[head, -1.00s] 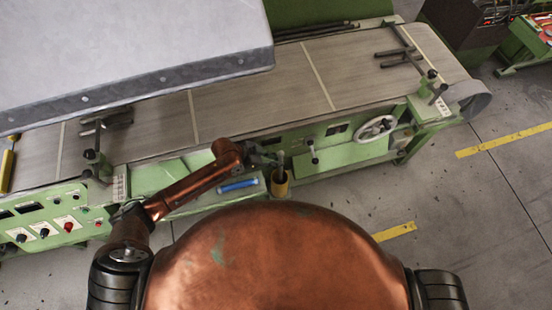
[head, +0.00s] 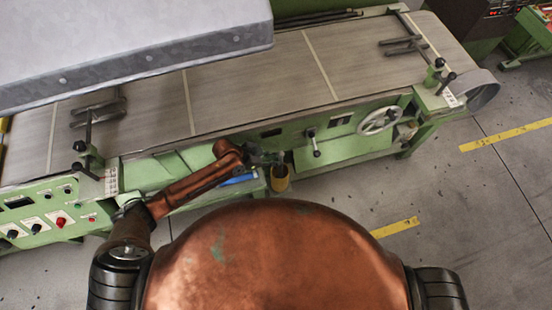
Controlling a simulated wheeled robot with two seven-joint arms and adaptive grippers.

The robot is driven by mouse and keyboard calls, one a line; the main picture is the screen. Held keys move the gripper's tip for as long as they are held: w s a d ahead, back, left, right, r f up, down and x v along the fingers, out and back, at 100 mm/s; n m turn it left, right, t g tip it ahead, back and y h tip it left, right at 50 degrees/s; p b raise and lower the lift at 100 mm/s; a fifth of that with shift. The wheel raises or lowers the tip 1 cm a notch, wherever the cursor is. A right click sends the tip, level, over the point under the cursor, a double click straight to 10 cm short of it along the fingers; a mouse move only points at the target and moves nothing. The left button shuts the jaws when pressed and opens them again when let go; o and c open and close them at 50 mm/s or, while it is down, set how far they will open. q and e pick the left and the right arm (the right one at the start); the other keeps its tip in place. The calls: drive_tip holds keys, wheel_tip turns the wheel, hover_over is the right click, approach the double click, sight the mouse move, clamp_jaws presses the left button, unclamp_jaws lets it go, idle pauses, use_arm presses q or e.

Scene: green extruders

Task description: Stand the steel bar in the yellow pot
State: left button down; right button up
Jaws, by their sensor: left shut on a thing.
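The yellow pot (head: 280,182) stands on the green ledge at the front of the machine, in the middle of the head view. My left gripper (head: 274,158) is just above the pot's mouth, small and dark in the picture. It is shut on the steel bar (head: 281,159), a thin dark piece above the pot. I cannot tell how far the bar's lower end reaches into the pot or whether it touches the bottom. My right gripper is out of view.
A blue object (head: 240,179) lies on the ledge left of the pot, partly hidden by my left arm. The green conveyor machine (head: 245,90) runs behind, with a handwheel (head: 378,120) and a lever (head: 315,142) on its front. A large grey panel (head: 130,45) covers the upper left.

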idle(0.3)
use_arm(q)
drive_tip(key=c, duration=1.8)
unclamp_jaws()
drive_tip(key=shift+f, duration=0.15)
drive_tip(key=v, duration=1.2)
